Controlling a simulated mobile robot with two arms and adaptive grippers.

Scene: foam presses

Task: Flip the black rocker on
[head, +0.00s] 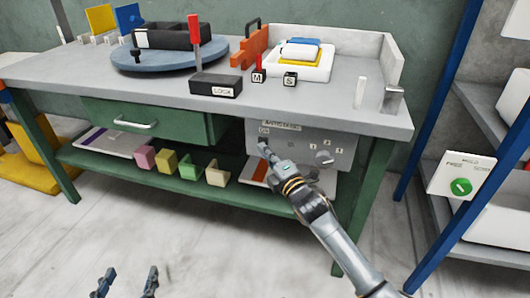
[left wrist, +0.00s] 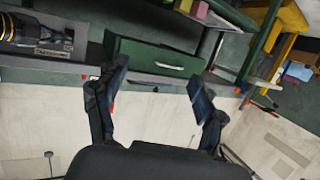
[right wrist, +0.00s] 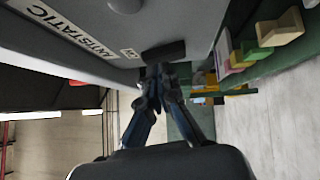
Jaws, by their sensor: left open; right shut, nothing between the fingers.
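The black rocker (right wrist: 163,52) shows in the right wrist view on a grey panel (right wrist: 75,30) with an "ANTISTATIC" label (right wrist: 65,27). In the head view the panel (head: 340,133) hangs under the right part of the bench, and my gripper hides the rocker. My right gripper (right wrist: 157,72) is shut and empty, its tips right at the rocker's edge; whether they touch it I cannot tell. It also shows in the head view (head: 263,144). My left gripper (head: 127,277) is open and empty, low in front of the bench; its fingers show in the left wrist view (left wrist: 157,78).
A green drawer (head: 150,119) with a pale handle is left of the panel. Coloured blocks (head: 190,169) stand on the lower shelf (head: 105,172). A blue-framed rack is at right. The floor in front is clear.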

